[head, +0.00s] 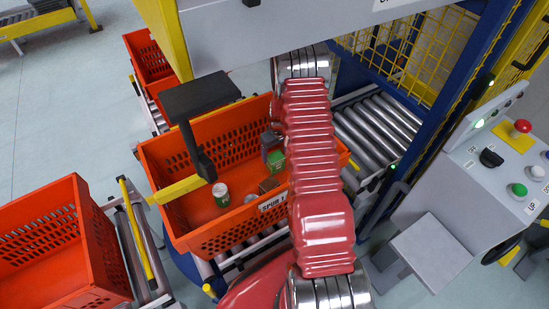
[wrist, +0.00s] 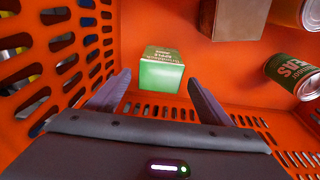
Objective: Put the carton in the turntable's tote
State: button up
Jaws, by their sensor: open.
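A small green carton (head: 276,161) with a pale printed top stands in the orange tote labelled SPUR 1 (head: 212,240). In the wrist view the carton (wrist: 160,72) lies ahead of my fingers, near a tote wall. My gripper (head: 271,146) is inside that tote, close to the carton. In the wrist view my gripper (wrist: 157,86) is open, its two fingers spread to either side of the carton's near end; I cannot tell whether they touch it. Another orange tote (head: 60,245) stands at the left; I cannot tell which tote is the turntable's.
A brown box (head: 268,185), a green can (head: 221,195) and a metal-topped can (head: 251,200) share the SPUR 1 tote. A roller conveyor (head: 378,130) lies behind it. A further orange tote (head: 148,60) stands at the back. A control panel (head: 500,160) stands at the right.

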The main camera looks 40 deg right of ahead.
jog(key=shift+s+r, duration=0.2)
jog(key=shift+r, duration=1.3)
